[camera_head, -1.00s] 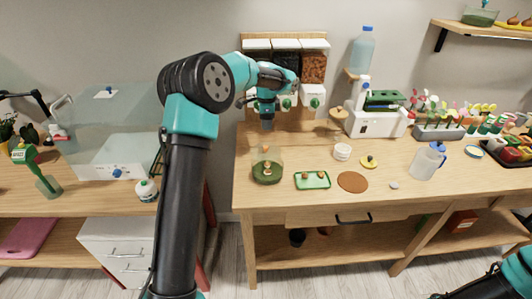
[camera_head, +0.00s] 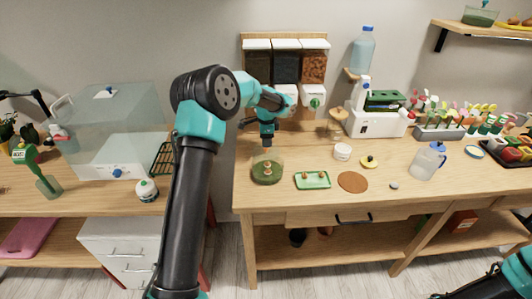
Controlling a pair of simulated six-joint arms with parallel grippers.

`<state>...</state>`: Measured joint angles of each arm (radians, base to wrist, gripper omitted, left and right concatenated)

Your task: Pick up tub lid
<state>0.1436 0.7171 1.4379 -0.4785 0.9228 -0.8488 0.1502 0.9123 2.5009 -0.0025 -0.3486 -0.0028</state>
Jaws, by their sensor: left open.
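A small yellow disc with a dark knob (camera_head: 369,161), which looks like the tub lid, lies flat on the wooden bench. A small white tub (camera_head: 342,151) stands just left of it. My left gripper (camera_head: 267,146) is open and points down, well to the left of the disc. It hangs above a round clear dish with green and brown contents (camera_head: 267,172). I cannot tell whether its tips reach inside the dish rim. Part of my right arm shows at the lower right corner, but its gripper is out of view.
A green tray (camera_head: 313,180), a brown round mat (camera_head: 352,182) and a small grey disc (camera_head: 394,185) lie along the bench front. A clear jug (camera_head: 428,161) stands to the right. A white machine (camera_head: 376,121) and wall dispensers (camera_head: 286,66) are behind. Bare wood separates these things.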

